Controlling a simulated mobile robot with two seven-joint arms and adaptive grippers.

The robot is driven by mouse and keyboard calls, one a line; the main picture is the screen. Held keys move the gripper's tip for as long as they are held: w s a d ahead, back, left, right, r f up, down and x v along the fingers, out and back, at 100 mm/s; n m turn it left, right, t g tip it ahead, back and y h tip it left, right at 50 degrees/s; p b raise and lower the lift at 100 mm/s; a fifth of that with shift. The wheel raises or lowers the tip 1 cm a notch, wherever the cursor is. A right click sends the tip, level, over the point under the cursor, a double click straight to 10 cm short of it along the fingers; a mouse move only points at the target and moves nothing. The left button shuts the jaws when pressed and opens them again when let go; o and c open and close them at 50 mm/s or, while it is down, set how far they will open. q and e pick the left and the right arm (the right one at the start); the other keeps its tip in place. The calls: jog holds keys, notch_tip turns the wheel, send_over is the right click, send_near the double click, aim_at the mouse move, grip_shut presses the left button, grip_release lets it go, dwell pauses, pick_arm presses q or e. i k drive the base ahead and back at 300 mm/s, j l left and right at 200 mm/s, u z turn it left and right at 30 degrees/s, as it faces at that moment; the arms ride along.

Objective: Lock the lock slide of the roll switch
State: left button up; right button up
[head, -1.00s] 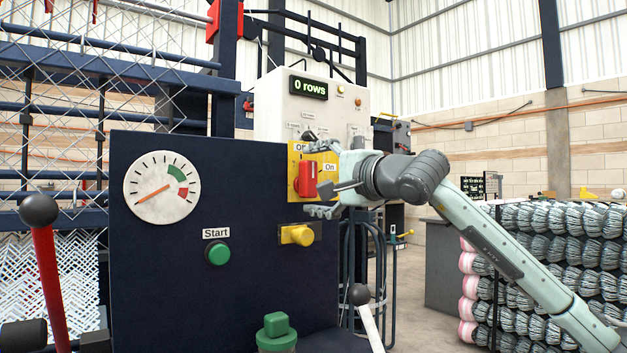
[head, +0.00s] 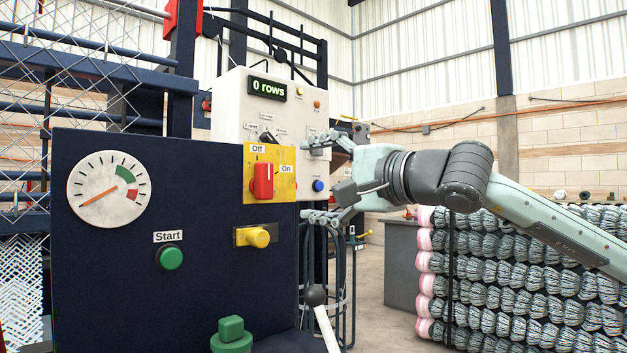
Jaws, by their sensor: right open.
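The roll switch (head: 262,182) is a red knob on a yellow plate (head: 286,158) marked "Off" above and "On" to the right. The knob stands roughly upright, below the "Off" label. Below the plate, a yellow knob in a short dark slot, apparently the lock slide (head: 258,237), sits near the middle of its slot. My right gripper (head: 312,178) is open and empty, just right of the yellow plate, its fingers spread one above the other and pointing left. It appears apart from both the switch and the slide. My left gripper is not in view.
The dark panel also carries a dial (head: 108,192) and a green Start button (head: 169,257). A green knob (head: 231,335) and a black-balled lever (head: 317,297) stand in front below. A white control box (head: 232,105) reading "0 rows" is behind. Stacked wire rolls (head: 540,270) fill the right.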

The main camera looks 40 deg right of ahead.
aim_at(257, 237)
jog(key=k+l, duration=0.75)
jog(key=k, duration=0.1)
